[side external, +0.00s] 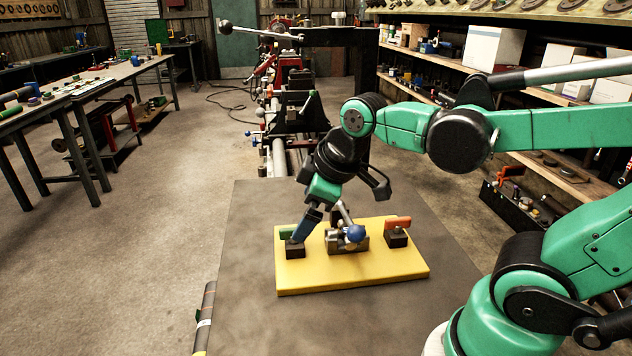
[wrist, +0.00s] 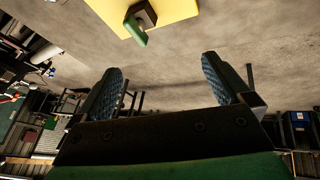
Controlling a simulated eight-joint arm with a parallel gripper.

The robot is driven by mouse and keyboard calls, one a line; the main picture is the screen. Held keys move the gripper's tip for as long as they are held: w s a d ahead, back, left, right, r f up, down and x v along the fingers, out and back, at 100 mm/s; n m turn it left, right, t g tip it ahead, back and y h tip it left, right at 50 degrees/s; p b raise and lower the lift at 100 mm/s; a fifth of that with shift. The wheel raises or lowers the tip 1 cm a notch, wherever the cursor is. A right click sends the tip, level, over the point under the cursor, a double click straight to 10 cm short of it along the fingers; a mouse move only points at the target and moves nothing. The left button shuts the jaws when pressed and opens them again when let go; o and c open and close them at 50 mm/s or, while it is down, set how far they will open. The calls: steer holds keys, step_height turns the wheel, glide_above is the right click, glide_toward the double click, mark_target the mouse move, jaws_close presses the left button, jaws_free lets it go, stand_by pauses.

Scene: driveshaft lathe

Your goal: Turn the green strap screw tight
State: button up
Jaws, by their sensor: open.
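The green strap screw (side external: 284,233) stands on a dark block at the left end of the yellow board (side external: 350,280). Its green handle also shows in the wrist view (wrist: 135,31), near the top and above the fingertips. My gripper (side external: 298,239) points down beside the green screw, and its blue fingers partly cover that area. In the wrist view my gripper (wrist: 163,62) has its two blue-padded fingers wide apart with nothing between them. The green handle is not between the fingers there. I cannot tell whether a finger touches the screw or its block.
A metal clamp (side external: 336,243) with a blue ball knob (side external: 355,233) sits mid-board, close right of my gripper. An orange screw (side external: 398,222) stands on a dark block at the right. The dark tabletop (side external: 245,265) is clear left of the board.

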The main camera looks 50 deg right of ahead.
mark_target(293, 228)
steer(key=w+d+n+g, duration=0.1)
steer(key=w+n, duration=0.1)
steer(key=n, duration=0.4)
steer(key=w+d+f+n+g, duration=0.1)
steer(key=w+n+g, duration=0.1)
steer(key=n, duration=0.4)
steer(key=w+d+f+n+g, duration=0.1)
steer(key=n, duration=0.5)
steer(key=shift+w+f+g, duration=0.1)
steer(key=shift+w+g, duration=0.3)
steer(key=shift+w+d+f+n+g, duration=0.15)
steer(key=shift+f+n, duration=0.05)
steer(key=shift+n, duration=0.4)
steer(key=shift+w+d+f+n+g, duration=0.1)
steer(key=shift+w+f+n+g, duration=0.1)
steer(key=shift+n, duration=0.4)
steer(key=shift+f+n, duration=0.3)
steer(key=shift+f, duration=2.6)
steer(key=c, duration=1.3)
